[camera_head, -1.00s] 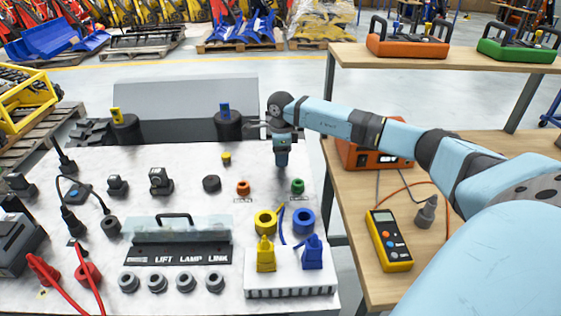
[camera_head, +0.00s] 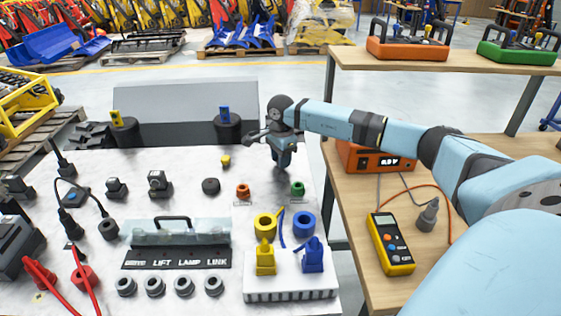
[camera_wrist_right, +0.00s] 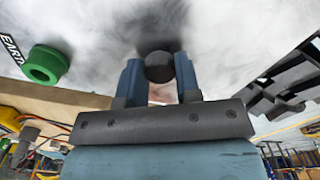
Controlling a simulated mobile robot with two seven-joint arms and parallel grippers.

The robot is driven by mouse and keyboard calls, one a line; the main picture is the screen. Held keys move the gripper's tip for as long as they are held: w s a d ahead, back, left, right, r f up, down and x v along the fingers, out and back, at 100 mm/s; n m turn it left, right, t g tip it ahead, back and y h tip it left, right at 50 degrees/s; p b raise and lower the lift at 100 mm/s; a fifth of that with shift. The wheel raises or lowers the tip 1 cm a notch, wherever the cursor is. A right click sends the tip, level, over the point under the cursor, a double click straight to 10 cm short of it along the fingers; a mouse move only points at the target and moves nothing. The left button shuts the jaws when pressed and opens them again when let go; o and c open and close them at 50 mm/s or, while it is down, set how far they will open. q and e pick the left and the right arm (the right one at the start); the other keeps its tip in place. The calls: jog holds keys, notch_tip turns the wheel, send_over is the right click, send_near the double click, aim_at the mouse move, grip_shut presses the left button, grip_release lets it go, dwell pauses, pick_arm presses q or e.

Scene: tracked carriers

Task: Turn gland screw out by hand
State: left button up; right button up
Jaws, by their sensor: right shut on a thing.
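My right gripper (camera_head: 283,160) is over the back right part of the pale bench top, pointing down. In the right wrist view its two blue fingers (camera_wrist_right: 158,75) stand on either side of a dark round head, the gland screw (camera_wrist_right: 159,67), and are shut on it. A dark shadow lies on the pale surface behind it. In the head view the gripper hides the screw, and its thread cannot be seen. My left gripper is not in view.
A green ring connector (camera_head: 297,188) stands just in front of my right gripper; it also shows in the wrist view (camera_wrist_right: 45,65). An orange connector (camera_head: 243,191), a black knob (camera_head: 211,186) and a yellow knob (camera_head: 226,161) are to the left. A multimeter (camera_head: 391,243) lies on the side table.

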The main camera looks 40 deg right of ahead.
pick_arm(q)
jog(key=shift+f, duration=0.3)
pick_arm(e)
jog(key=n, duration=0.4)
jog(key=shift+n+b, duration=0.35)
jog(key=shift+n, duration=0.55)
jog(key=n, duration=0.2)
jog(key=shift+n, duration=0.4)
pick_arm(q)
jog(key=shift+b, duration=0.45)
pick_arm(e)
jog(key=n, duration=0.5)
jog(key=n, duration=0.4)
jog(key=shift+s+n, duration=0.1)
jog(key=shift+n, duration=0.3)
jog(key=o, duration=0.8)
